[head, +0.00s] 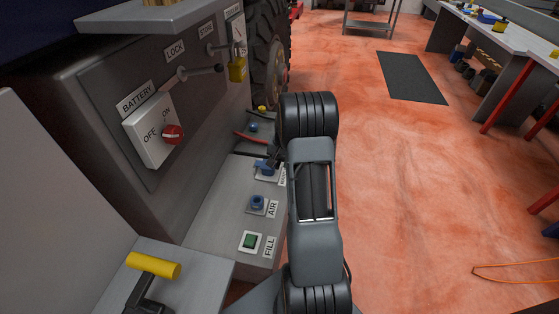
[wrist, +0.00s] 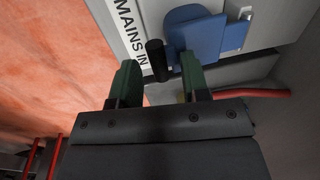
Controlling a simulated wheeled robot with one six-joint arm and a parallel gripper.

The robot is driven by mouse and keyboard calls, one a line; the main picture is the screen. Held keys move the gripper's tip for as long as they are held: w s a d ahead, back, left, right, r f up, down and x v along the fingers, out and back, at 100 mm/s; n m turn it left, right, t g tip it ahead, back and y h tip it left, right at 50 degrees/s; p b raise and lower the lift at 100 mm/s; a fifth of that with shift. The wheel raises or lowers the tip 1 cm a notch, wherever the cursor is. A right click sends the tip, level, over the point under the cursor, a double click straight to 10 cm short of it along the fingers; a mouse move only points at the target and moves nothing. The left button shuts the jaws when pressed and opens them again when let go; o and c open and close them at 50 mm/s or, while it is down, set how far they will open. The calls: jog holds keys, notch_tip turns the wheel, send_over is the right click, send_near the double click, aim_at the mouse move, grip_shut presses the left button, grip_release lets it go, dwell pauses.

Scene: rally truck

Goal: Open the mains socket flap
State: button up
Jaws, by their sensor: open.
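The mains socket (head: 265,169) is a small blue fitting on the grey ledge in the head view, partly hidden by my gripper (head: 276,158). In the wrist view its blue flap (wrist: 194,35) is at the top, beside the "MAINS IN" label (wrist: 130,30). A short black cylinder (wrist: 156,60) stands out at the flap's left edge. My gripper (wrist: 159,74) is open, with its two green fingertips either side of the cylinder's lower end in the picture. The right fingertip overlaps the flap's lower edge. I cannot tell whether they touch, or how far the flap is open.
An AIR socket (head: 257,204) and a green FILL button (head: 250,241) sit nearer on the ledge. A battery switch (head: 172,134) and lock lever (head: 200,72) stick out from the panel at left. A red cable (wrist: 250,94) runs beside the socket. Open floor (head: 410,190) lies to the right.

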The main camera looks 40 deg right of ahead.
grip_shut()
dwell(0.3)
dwell(0.3)
